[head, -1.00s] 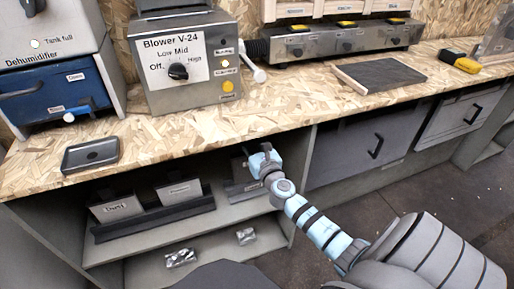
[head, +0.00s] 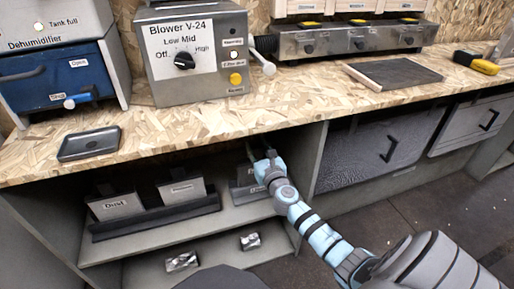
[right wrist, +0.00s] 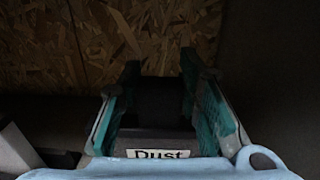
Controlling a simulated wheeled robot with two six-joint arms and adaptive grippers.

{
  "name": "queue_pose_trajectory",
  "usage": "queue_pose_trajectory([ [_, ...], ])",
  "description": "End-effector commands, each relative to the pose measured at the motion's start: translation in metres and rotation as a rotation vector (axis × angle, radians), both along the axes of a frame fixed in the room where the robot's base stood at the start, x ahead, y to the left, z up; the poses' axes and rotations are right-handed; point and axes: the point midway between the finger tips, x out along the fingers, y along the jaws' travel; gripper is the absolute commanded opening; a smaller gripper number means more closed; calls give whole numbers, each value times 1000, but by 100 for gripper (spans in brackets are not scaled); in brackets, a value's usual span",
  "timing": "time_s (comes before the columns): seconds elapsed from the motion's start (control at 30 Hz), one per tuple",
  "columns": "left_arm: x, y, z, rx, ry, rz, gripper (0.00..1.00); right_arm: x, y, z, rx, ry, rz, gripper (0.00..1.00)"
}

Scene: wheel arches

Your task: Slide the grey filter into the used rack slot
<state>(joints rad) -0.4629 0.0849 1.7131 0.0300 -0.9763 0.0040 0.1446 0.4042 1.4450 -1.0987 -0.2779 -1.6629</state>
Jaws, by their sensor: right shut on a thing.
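My right gripper (head: 264,160) reaches under the bench top into the lower shelf, at the right rack (head: 246,190). In the right wrist view its teal fingers (right wrist: 162,85) are shut on a dark grey filter (right wrist: 158,117), which carries a "Dust" label at the near end. In the head view this filter is mostly hidden by the gripper and the shadow. I cannot tell whether it sits in a slot. The left rack (head: 150,222) holds a grey filter labelled "Dust" (head: 115,207) and another labelled grey filter (head: 182,190). My left gripper is not in view.
The bench top edge (head: 215,138) lies just above my right gripper, and a shelf side panel (head: 307,175) stands to its right. Foil packets (head: 182,261) lie on the lowest shelf. A blower (head: 196,55) and a black tray (head: 90,144) stand on top.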

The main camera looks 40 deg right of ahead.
Motion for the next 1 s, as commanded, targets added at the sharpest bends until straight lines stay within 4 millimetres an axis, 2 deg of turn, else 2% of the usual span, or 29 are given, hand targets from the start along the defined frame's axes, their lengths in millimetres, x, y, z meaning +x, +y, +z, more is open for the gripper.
queue_pose_trajectory([
  [0.03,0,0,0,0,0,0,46,0,0,0,0,0,0,0],
  [0.07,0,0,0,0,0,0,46,0,0,0,0,0,0,36],
  [0.2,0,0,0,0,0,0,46,0,0,0,0,0,0,55],
  [0.47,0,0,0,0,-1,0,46,0,0,0,0,0,0,55],
  [0.57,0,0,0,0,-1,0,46,-7,2,0,-1,0,0,55],
  [0.67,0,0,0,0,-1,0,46,-25,8,-1,-1,1,1,55],
  [0.9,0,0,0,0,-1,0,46,-88,30,-2,0,3,2,55],
  [1.0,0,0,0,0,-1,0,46,-105,36,-2,0,2,1,55],
])
